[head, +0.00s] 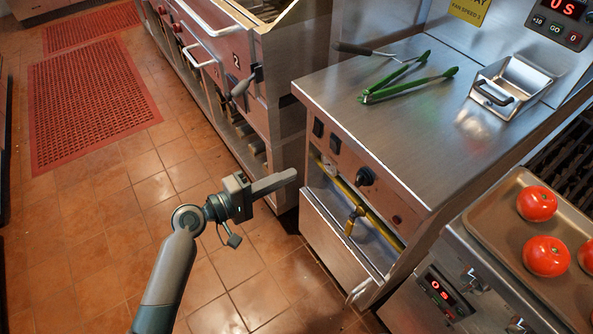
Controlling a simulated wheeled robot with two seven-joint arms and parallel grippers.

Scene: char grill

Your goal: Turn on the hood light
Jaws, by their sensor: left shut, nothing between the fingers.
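My left gripper (289,176) reaches in from the bottom left, with its fingers together and empty. It is above the tiled floor, left of the steel cabinet (322,99). The cabinet's front panel carries two dark rocker switches, an upper left one (318,127) and a lower right one (335,143). A black knob (365,176) and a small reddish round part (397,219) are further right on that panel. The fingertips appear apart from the panel. I cannot read any label marking a hood light. My right gripper is not in view.
Green tongs (408,87) and a steel scoop (508,88) lie on the cabinet top. A yellow pipe with a valve (354,214) runs below the panel. A tray (490,205) of tomatoes (537,203) is at right. Open floor (100,220) lies to the left.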

